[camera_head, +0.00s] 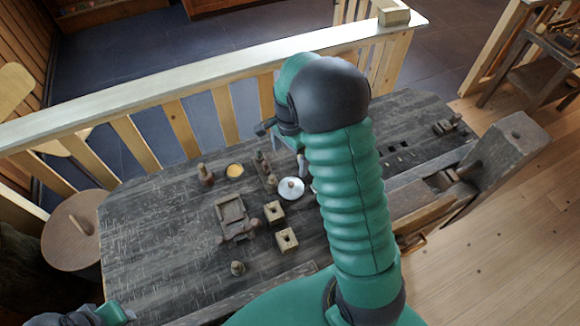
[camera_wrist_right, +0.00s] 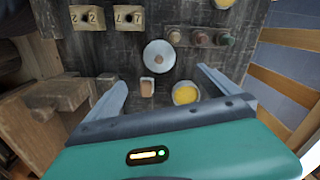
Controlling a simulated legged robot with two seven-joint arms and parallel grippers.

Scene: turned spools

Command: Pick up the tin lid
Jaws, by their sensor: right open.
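The tin lid (camera_head: 291,188) is a round, silvery disc with a small knob, lying flat on the dark worn table. In the right wrist view the lid (camera_wrist_right: 159,54) lies just beyond and between the fingertips of my right gripper (camera_wrist_right: 161,78). That gripper is open, its two grey fingers spread wide with nothing between them held. In the head view my right arm hides most of that gripper; one grey fingertip seems to show just above the lid. My left gripper (camera_head: 80,316) shows only partly at the bottom left corner, and its jaws cannot be made out.
A small brown-topped block (camera_wrist_right: 147,86) and a yellow-filled dish (camera_wrist_right: 186,94) sit close to the lid. Several turned spools (camera_wrist_right: 201,37) stand in a row beside it. Two holed wooden blocks (camera_head: 274,211) (camera_head: 287,239) and a wooden tray (camera_head: 232,211) lie nearby.

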